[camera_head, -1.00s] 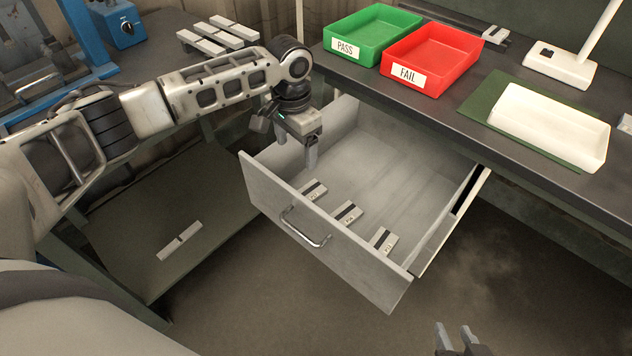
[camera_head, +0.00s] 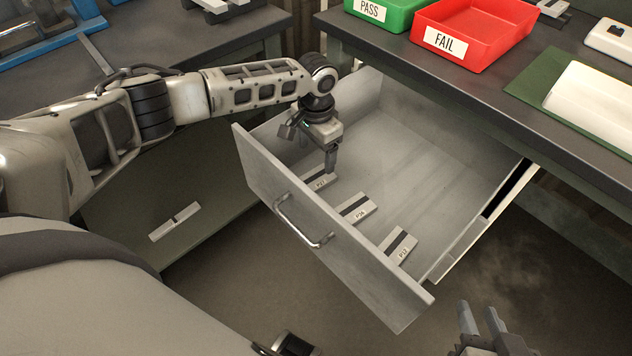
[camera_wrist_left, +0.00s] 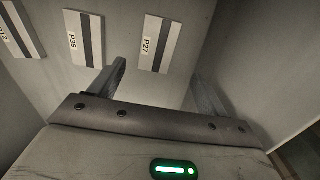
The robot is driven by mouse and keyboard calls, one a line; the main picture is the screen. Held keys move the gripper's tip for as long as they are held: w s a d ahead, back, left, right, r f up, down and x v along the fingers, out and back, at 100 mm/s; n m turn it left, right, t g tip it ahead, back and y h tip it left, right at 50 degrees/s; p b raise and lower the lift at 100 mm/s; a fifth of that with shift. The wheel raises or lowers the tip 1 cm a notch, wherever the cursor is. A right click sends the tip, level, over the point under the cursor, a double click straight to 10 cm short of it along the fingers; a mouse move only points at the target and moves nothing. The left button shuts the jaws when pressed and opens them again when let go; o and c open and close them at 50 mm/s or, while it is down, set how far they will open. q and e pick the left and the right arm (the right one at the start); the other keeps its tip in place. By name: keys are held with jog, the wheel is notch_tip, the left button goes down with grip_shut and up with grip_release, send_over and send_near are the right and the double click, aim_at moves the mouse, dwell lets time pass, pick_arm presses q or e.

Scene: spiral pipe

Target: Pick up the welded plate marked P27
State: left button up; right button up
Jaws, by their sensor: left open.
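Welded plate P27 (camera_head: 319,182) lies flat in the open grey drawer, pale with a dark strip. It also shows in the left wrist view (camera_wrist_left: 160,44), its label readable. My left gripper (camera_head: 330,170) is open and points down into the drawer above P27. In the left wrist view its fingers (camera_wrist_left: 160,85) are spread to either side of the plate's line, with nothing between them. Part of P27 is hidden behind the gripper in the head view. My right gripper (camera_head: 480,312) is open and empty at the bottom right, outside the drawer.
Plate P36 (camera_head: 352,208) and another plate (camera_head: 399,246) lie beside P27. The drawer's front panel (camera_head: 270,178) and side walls stand close around my left gripper. Red FAIL tray (camera_head: 475,30) and green PASS tray (camera_head: 383,12) sit on the bench above.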

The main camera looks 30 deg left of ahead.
aim_at(316, 178)
pick_arm(q)
jog(key=f, duration=0.2)
jog(key=f+b, duration=0.1)
jog(key=f, duration=0.4)
jog(key=shift+s+d+f, duration=0.1)
jog(key=shift+s+f, duration=0.2)
jog(key=shift+s, duration=0.1)
jog(key=shift+w+r, duration=0.1)
jog(key=shift+r, duration=0.05)
jog(key=c, duration=1.5)
